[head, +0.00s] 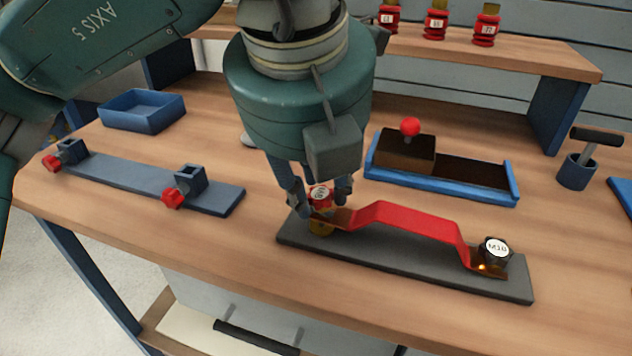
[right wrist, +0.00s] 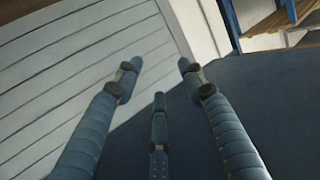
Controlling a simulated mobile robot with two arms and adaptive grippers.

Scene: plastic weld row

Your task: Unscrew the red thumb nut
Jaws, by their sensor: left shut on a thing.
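The red thumb nut (head: 321,195) sits at the left end of a red bent strap (head: 405,219), above a brass part on a dark grey base plate (head: 390,262). My left gripper (head: 320,203) points down over it, its fingers closed around the nut and hiding part of its sides. A dark hex piece marked M10 (head: 495,249) stands at the strap's right end. My right gripper (right wrist: 158,78) shows in the right wrist view with its three fingers spread and nothing between them.
A blue-grey rail (head: 130,177) with two red-knobbed clamps lies left. Behind are a blue tray (head: 143,110) and a blue-edged holder (head: 440,178) with a red-knobbed block. A T-handled tool (head: 590,150) stands right. Several red pieces sit on the shelf (head: 510,60). Bare tabletop lies between.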

